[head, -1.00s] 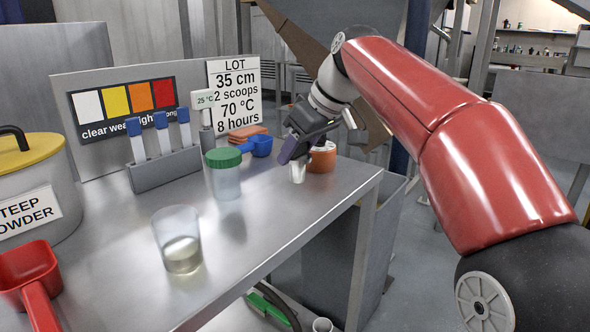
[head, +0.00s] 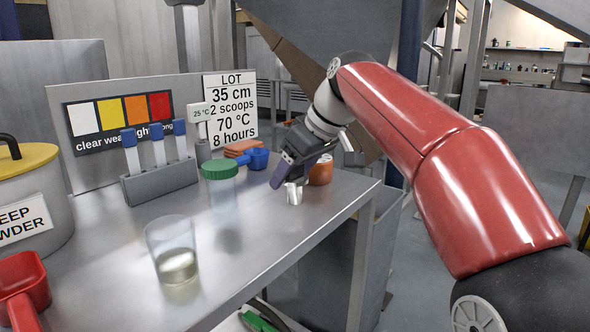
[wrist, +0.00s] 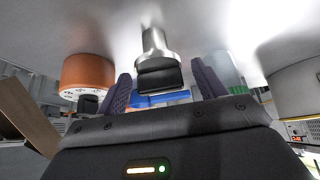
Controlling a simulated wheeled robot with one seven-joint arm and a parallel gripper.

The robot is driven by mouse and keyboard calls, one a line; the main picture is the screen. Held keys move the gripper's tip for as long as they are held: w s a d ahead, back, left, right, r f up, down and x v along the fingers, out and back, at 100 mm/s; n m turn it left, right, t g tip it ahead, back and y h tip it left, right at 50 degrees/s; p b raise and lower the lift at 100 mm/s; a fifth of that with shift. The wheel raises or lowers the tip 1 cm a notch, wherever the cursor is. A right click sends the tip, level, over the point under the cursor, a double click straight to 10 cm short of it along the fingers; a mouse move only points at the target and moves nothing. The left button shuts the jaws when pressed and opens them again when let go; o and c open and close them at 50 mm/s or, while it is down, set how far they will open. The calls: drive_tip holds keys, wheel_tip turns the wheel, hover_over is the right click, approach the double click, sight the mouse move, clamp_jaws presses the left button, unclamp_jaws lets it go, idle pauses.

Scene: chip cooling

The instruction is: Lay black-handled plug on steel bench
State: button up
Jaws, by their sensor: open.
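The plug has a shiny steel body (wrist: 153,45) and a black handle (wrist: 157,78). In the head view its steel body (head: 294,193) shows just below my gripper (head: 289,176), at the right part of the steel bench (head: 265,225). The plug looks upright, steel end towards the bench top; whether it touches is hard to tell. In the wrist view my gripper (wrist: 163,85) is open, its purple-grey fingers on either side of the black handle with gaps showing. The handle is hidden by the gripper in the head view.
An orange jar (head: 321,170) stands close behind the plug. A blue scoop (head: 256,159) and green-lidded jar (head: 221,170) are to its left. A glass beaker (head: 172,250) stands nearer. The bench's right edge is close; bare bench lies in front.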

drive_tip(key=p+v, duration=0.3)
drive_tip(key=v, duration=0.9)
drive_tip(key=s+d+f+m+h, duration=0.2)
drive_tip(key=s+d+f+m, duration=0.3)
drive_tip(key=s+f, duration=0.6)
drive_tip(key=s+d+f+m+t+h+p, duration=0.1)
drive_tip(key=s+d+f+m+h, duration=0.2)
drive_tip(key=s+f, duration=0.8)
drive_tip(key=shift+s+d+f+m+t, duration=0.35)
drive_tip(key=shift+d+f+m, duration=0.85)
drive_tip(key=shift+f, duration=1.65)
